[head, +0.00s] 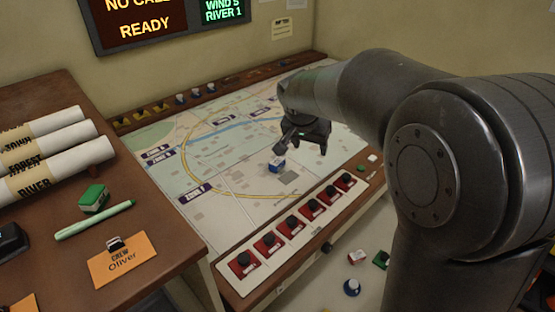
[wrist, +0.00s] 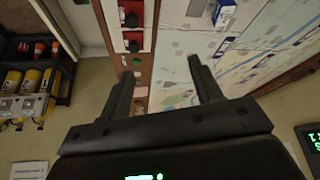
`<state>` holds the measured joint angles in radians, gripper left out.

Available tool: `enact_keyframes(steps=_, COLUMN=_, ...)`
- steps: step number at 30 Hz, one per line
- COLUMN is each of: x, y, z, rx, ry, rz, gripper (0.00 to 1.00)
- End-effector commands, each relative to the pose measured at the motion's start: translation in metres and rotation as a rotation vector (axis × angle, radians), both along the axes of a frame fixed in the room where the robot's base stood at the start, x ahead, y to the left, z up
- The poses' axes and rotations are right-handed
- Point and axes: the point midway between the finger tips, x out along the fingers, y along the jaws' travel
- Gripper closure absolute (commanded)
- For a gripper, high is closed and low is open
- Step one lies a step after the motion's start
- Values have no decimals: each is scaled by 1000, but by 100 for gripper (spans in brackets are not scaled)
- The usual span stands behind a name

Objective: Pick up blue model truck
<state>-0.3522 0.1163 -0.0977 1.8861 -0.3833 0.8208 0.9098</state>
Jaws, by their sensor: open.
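The blue model truck (head: 278,163), small with a white part, stands on the map board (head: 230,182) near its middle. In the wrist view the truck (wrist: 225,14) is at the top edge, partly cut off, beyond the right fingertip. My gripper (head: 303,149) is above the board, close to the truck and just right of it in the head view. In the wrist view my gripper (wrist: 161,68) has its fingers spread with nothing between them. No contact with the truck shows.
A row of red panels with black knobs (head: 292,222) runs along the board's front edge. Small pieces line the back ledge (head: 165,104). Rolled maps (head: 55,168) and a green pen (head: 95,220) lie on the left desk. A black shelf with yellow cylinders (wrist: 30,82) shows in the wrist view.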

Motion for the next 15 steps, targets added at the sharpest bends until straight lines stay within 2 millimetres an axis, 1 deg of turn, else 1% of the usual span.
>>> enact_keyframes(steps=1, x=16, y=12, z=-12, rx=-7, ry=-1, rz=-12, gripper=41)
enact_keyframes(steps=3, x=36, y=27, z=-25, rx=-16, ry=-12, rz=-38, gripper=41)
enact_keyframes(steps=9, x=85, y=71, z=-70, rx=-39, ry=-52, rz=-102, gripper=41)
enact_keyframes(steps=12, x=102, y=90, z=-89, rx=-46, ry=-73, rz=-124, gripper=41)
enact_keyframes(steps=15, x=113, y=103, z=-103, rx=-51, ry=-91, rz=-140, gripper=41)
